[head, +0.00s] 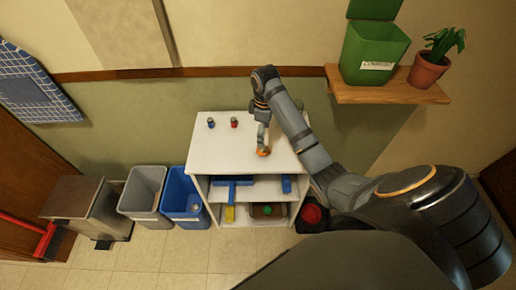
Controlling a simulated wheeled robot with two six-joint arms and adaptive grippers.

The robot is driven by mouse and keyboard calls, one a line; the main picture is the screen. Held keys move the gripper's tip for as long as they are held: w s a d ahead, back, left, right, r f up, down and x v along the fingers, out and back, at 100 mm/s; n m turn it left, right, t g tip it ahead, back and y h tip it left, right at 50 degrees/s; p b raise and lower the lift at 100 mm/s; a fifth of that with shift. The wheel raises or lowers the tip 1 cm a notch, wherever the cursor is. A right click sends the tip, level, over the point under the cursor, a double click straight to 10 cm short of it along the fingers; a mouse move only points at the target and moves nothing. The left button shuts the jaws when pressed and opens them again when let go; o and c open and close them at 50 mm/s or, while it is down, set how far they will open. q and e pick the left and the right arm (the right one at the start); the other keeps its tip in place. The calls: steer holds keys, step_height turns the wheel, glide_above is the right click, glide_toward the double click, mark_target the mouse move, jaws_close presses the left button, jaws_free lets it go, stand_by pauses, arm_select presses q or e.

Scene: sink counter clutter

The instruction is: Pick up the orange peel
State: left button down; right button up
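The orange peel (263,153) is a small orange piece at the right part of the top of a white shelf unit (215,150). My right gripper (262,147) points down directly over the peel, its fingertips at or touching it. The fingers are too small to show whether they are open or closed on the peel. I cannot tell whether the peel rests on the top or is slightly lifted. My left gripper is not in view.
Two small jars, one blue-capped (211,123) and one red (234,123), stand at the top's back left. A grey bin (143,190) and a blue bin (182,195) stand left of the unit. A wall shelf (390,93) holds a green bin (372,52) and potted plant (428,72).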

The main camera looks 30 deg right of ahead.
mark_target(262, 148)
steer(key=shift+d+r, duration=0.15)
step_height(262, 148, down, 6)
steer(key=b, duration=0.5)
steer(key=shift+r+b, duration=0.25)
steer(key=shift+b, duration=0.05)
step_height(262, 148, down, 2)
steer(key=shift+f+b, duration=0.15)
steer(key=shift+b, duration=0.95)
steer(key=f, duration=0.2)
steer(key=shift+w+a+f, duration=0.2)
steer(key=shift+a+f, duration=0.05)
steer(key=shift+f, duration=0.05)
steer(key=shift+s, duration=0.1)
steer(key=shift+c, duration=0.4)
steer(key=c, duration=1)
